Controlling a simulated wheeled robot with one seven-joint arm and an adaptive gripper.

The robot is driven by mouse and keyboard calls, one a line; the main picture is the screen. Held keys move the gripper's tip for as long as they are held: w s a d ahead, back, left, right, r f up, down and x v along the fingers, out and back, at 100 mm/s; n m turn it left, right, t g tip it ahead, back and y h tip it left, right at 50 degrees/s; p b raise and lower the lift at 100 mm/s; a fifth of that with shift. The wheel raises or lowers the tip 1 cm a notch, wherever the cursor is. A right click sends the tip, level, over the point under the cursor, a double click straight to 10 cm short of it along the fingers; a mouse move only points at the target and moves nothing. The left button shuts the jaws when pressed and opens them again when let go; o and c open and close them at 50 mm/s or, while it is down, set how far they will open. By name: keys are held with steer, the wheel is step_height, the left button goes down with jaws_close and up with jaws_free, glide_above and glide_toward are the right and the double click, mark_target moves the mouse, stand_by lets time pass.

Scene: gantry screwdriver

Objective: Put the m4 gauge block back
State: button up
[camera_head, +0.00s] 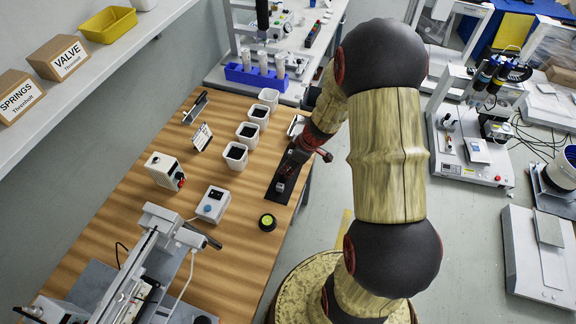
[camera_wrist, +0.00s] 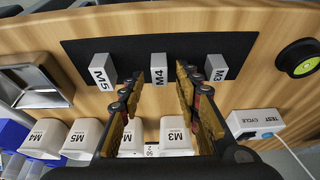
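The m4 gauge block (camera_wrist: 158,68), a small white block marked M4, stands on the black mat (camera_wrist: 215,48) between the M5 block (camera_wrist: 103,72) and the M3 block (camera_wrist: 215,68) in the wrist view. My gripper (camera_wrist: 161,80) is open, with one finger on each side of the M4 block's line. A gap shows between the block and each finger, and nothing is held. In the head view my gripper (camera_head: 293,161) is low over the black mat (camera_head: 284,197), and my arm hides part of the mat.
White cups, including one marked M3 (camera_wrist: 176,136), stand beside the mat. A black and yellow-green round object (camera_head: 267,222) and a TEST CYCLE box (camera_wrist: 255,122) are nearby. Bare wooden table (camera_head: 235,262) lies toward the front.

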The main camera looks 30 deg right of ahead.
steer(key=p+v, duration=0.3)
steer(key=v, duration=0.9)
steer(key=a+r+m, duration=0.1)
steer(key=a+r, duration=0.5)
steer(key=r, duration=0.2)
steer(key=s+a+r+m+t+h, duration=0.1)
steer(key=s+a+r+m, duration=0.2)
steer(key=s+a+r, duration=0.2)
steer(key=s+a+r+m+t+h, duration=0.1)
steer(key=s+a+r+m, duration=0.2)
steer(key=s+a+r, duration=0.3)
steer(key=s+r, duration=0.5)
steer(key=r, duration=0.1)
steer(key=shift+s+m+h, duration=0.15)
steer(key=shift+m+h, duration=0.15)
steer(key=shift+h, duration=0.1)
steer(key=shift+a, duration=0.15)
